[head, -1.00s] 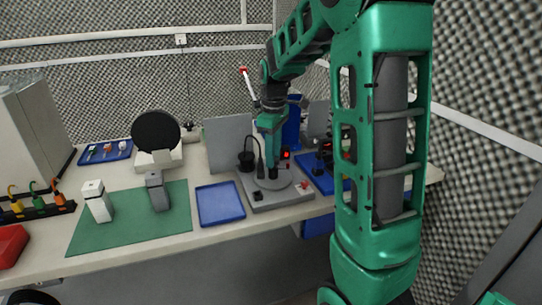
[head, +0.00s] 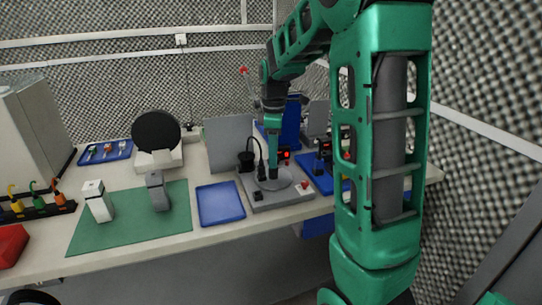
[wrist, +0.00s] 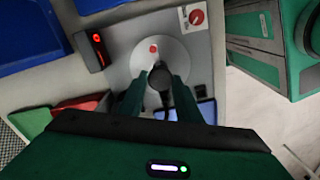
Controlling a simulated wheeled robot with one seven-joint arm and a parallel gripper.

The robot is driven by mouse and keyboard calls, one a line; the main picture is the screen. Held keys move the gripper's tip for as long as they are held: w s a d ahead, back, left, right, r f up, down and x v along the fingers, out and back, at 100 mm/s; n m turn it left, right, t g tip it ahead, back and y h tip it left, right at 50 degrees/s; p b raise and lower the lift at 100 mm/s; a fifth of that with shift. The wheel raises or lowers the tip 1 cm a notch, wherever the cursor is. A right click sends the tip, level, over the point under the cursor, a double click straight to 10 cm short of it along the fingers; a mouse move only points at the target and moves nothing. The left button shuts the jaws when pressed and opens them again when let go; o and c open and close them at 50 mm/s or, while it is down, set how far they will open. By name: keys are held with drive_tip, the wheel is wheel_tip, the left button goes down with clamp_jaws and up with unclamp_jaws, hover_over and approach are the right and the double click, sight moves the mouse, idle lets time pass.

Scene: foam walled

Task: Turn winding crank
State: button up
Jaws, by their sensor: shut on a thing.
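The winding crank is a pale round disc (wrist: 172,42) with a red centre spot and a dark knob (wrist: 159,77) near its edge. It sits on a grey base (head: 285,197) on the bench; the disc also shows in the head view (head: 288,180). My gripper (wrist: 158,88) is shut on the dark knob, its two green fingers on either side of it. In the head view my gripper (head: 273,176) points down onto the disc, and its fingers hide the knob there.
A small box with a red display (wrist: 97,42) stands beside the disc. A red dial (wrist: 196,17) sits on the base's corner. A blue tray (head: 220,203) lies left of the base, and a grey panel (head: 228,142) stands behind. A green mat (head: 125,230) lies further left.

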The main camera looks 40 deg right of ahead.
drive_tip(key=shift+w+d+r, duration=0.1)
drive_tip(key=shift+d, duration=0.05)
idle(0.3)
drive_tip(key=o, duration=1)
wheel_tip(320, 180, up, 11)
drive_tip(key=shift+f, duration=0.2)
